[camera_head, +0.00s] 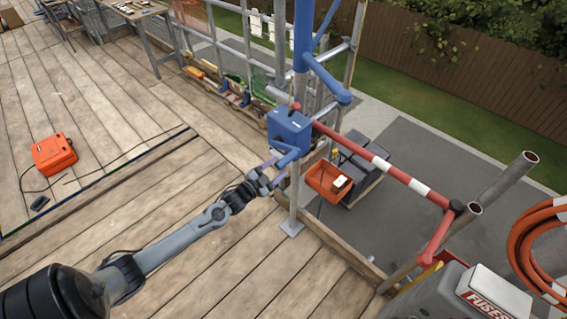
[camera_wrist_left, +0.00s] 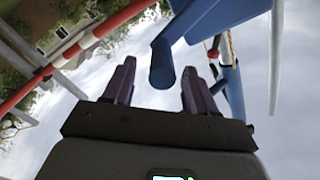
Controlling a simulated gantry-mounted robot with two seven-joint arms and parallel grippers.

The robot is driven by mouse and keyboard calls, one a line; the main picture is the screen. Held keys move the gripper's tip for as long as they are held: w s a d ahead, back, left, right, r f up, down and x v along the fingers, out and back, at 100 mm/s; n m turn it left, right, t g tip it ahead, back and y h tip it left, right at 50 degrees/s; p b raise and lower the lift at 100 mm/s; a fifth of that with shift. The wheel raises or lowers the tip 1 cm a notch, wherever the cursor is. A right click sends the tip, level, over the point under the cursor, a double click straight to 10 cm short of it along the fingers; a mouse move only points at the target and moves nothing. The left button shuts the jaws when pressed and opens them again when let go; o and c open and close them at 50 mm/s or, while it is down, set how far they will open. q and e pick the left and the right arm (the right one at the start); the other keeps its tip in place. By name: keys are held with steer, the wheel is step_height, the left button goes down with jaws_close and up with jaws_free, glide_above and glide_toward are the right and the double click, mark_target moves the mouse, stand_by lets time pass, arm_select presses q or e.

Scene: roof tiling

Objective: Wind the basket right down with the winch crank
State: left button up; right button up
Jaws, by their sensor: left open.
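The blue winch box (camera_head: 289,128) is fixed to the upright pole at the deck's edge. Its blue crank (camera_head: 289,158) is on the near lower side. In the left wrist view the crank's handle (camera_wrist_left: 162,66) points in between my two dark fingers, with a gap on each side. My left gripper (camera_head: 274,172) is open at the crank and partly blends with it in the head view. The orange basket (camera_head: 318,181) is beyond the deck edge with a small box in it. I cannot tell its exact height. My right gripper is in neither view.
A red and white rail (camera_head: 390,172) runs right from the pole. Grey stacked blocks (camera_head: 358,160) stand below behind the basket. An orange case (camera_head: 54,154) with a cable lies on the deck at left. A grey fuse box (camera_head: 440,296) is at lower right.

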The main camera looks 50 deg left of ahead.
mark_target(283, 163)
arm_select(q)
steer(key=shift+w, duration=2)
steer(key=shift+a+f, duration=0.1)
jaws_close()
